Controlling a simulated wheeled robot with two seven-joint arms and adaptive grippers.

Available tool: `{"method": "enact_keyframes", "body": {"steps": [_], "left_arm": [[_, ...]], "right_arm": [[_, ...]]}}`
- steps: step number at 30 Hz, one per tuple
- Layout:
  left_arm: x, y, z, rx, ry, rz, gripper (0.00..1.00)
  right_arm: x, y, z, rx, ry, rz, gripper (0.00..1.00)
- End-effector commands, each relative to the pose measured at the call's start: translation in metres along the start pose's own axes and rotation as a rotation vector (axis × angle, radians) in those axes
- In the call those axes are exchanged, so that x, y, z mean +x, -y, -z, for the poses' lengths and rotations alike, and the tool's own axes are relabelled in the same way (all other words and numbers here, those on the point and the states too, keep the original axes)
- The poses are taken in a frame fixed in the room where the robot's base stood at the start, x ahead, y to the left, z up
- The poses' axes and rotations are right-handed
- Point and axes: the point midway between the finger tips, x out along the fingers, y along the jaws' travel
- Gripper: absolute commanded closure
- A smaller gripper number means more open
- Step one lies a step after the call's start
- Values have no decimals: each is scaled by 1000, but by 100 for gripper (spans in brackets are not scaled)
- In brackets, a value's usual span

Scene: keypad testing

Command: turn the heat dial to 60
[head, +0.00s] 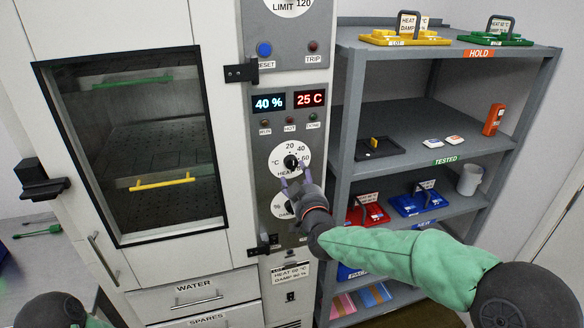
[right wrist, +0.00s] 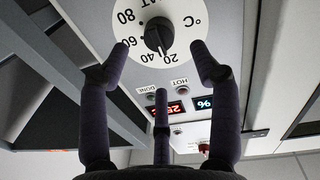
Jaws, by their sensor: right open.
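The heat dial (head: 277,154) is a white round plate on the cabinet's control strip, with a black knob (head: 291,162) at its centre. The right wrist view shows the knob (right wrist: 158,36) close up and upside down, with 20, 40, 60 and 80 around it. Its pale pointer mark seems to lie near 20 and 40; the exact reading is unclear. My right gripper (head: 295,180) is open just in front of the dial. In the right wrist view its fingers (right wrist: 160,60) stand spread around the knob, apparently not touching it. My left gripper is out of view.
A second dial (head: 279,206), marked damp, sits just below. Displays above read 40 % (head: 269,103) and 25 C (head: 310,98). A grey shelf rack (head: 408,118) stands close on the right. A cabinet door with a window and yellow-handled tray (head: 162,182) is on the left.

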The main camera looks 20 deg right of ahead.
Motion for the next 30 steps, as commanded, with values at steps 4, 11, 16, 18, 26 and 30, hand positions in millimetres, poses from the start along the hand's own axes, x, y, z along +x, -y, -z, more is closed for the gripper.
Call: {"method": "enact_keyframes", "body": {"steps": [4,11,16,18,26,30], "left_arm": [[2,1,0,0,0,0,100],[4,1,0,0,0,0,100],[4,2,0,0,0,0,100],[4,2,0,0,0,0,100],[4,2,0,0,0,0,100],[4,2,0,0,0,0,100]], "right_arm": [[25,0,-1,0,0,-1,37],[53,0,0,0,0,0,37],[63,0,0,0,0,0,37],[65,0,0,0,0,1,37],[65,0,0,1,0,1,37],[65,0,0,1,0,1,74]]}}
